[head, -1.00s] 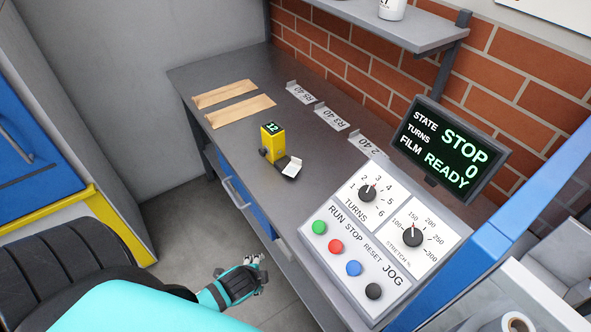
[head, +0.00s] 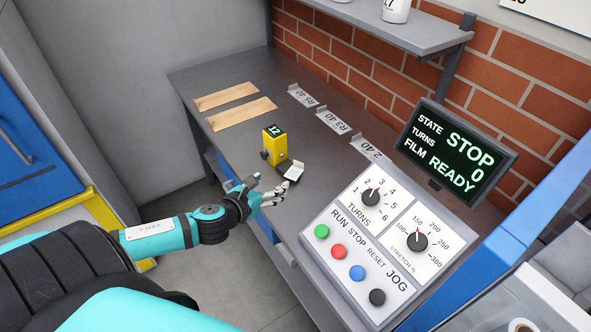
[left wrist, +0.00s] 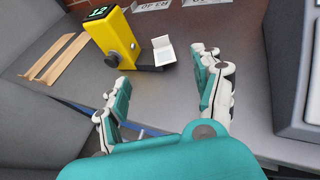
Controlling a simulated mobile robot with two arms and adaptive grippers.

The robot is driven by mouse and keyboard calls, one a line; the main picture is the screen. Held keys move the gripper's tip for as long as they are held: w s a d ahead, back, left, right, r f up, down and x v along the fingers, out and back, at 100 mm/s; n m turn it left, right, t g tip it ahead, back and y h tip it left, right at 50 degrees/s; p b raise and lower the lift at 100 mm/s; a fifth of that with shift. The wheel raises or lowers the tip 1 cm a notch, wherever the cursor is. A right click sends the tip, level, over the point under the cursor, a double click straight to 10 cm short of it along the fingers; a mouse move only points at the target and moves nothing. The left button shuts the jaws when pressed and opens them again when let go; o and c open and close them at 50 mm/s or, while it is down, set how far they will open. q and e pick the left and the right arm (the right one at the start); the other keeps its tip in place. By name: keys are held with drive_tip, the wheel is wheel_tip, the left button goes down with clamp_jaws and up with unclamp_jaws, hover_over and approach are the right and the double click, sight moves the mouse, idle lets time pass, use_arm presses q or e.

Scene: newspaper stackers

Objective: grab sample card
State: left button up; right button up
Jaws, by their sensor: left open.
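A small white card (head: 294,169), which looks like the sample card, sits at the dark foot of a yellow device (head: 275,145) on the grey bench. The device has a display reading 12 and a dark knob. In the left wrist view the card (left wrist: 164,50) looks folded or tilted up, just beyond my fingers. My left gripper (head: 268,187) is open and empty at the bench's front edge, a little short of the card and apart from it. In the left wrist view the left gripper (left wrist: 162,80) has its fingers spread either side of the space before the card. My right gripper is not in view.
A control panel (head: 370,245) with knobs and buttons stands to the right, under a screen (head: 457,150) reading STOP. Two tan strips (head: 241,114) lie at the back left. Labelled metal holders (head: 332,121) line the wall side. The bench between is clear.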

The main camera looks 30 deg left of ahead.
use_arm(q)
approach(298, 165)
drive_tip(key=x, duration=0.2)
drive_tip(key=shift+w+a+f+p, duration=0.2)
drive_tip(key=shift+w+p, duration=0.15)
drive_tip(key=shift+p+x, duration=0.35)
drive_tip(key=shift+x, duration=2.3)
drive_tip(key=shift+d, duration=0.2)
drive_tip(key=c, duration=0.9)
drive_tip(key=shift+c, duration=0.3)
